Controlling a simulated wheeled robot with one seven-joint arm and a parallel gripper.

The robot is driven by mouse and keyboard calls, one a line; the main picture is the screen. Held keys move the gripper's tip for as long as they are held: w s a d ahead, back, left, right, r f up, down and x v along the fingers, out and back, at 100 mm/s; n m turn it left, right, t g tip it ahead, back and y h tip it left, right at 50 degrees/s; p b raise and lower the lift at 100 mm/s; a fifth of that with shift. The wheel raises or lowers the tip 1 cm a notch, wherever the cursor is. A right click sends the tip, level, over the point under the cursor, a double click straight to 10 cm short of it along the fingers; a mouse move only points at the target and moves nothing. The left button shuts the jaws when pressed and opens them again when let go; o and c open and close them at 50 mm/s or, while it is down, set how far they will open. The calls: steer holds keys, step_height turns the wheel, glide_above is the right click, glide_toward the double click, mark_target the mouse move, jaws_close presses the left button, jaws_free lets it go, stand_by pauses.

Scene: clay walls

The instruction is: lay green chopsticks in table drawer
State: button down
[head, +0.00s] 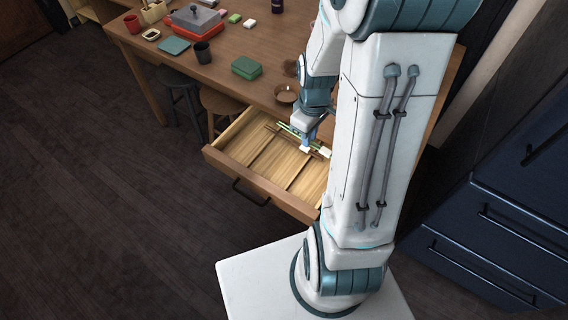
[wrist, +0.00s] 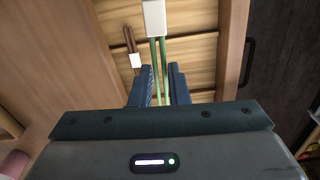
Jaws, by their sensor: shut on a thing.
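The table drawer (head: 236,136) is pulled open, with thin wooden dividers across its pale floor; it also fills the middle of the wrist view (wrist: 199,76). My gripper (head: 306,146) is low at the drawer's right part. In the wrist view my gripper (wrist: 158,72) is shut on the green chopsticks (wrist: 158,56), which run away from me between the fingers and carry a white band at the far end. The chopsticks are over the drawer; I cannot tell whether they touch its floor. My arm hides part of the drawer's right side.
Brown chopsticks (wrist: 129,38) with a white band lie in the drawer, left of the green ones. On the table (head: 215,75) stand a green box (head: 246,68), a small bowl (head: 287,93), a dark cup (head: 203,53) and a grey-lidded box (head: 195,18). Stools stand below; dark blue cabinets (head: 500,235) are at right.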

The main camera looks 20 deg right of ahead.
steer(key=shift+s+d+f+n+b, duration=0.15)
steer(key=shift+s+f+n+b, duration=0.35)
steer(key=shift+s+f+b, duration=0.4)
steer(key=w+a+f, duration=0.2)
steer(key=a, duration=0.1)
steer(key=w+a+f, duration=0.2)
steer(key=a, duration=0.1)
steer(key=w+a+f, duration=0.2)
steer(key=a+f, duration=0.1)
steer(key=shift+w+a+b, duration=0.25)
steer(key=shift+w+b, duration=0.05)
steer(key=shift+f, duration=1.9)
steer(key=shift+b, duration=0.3)
steer(key=shift+f, duration=0.2)
steer(key=c, duration=1.4)
jaws_free()
steer(key=shift+r, duration=0.1)
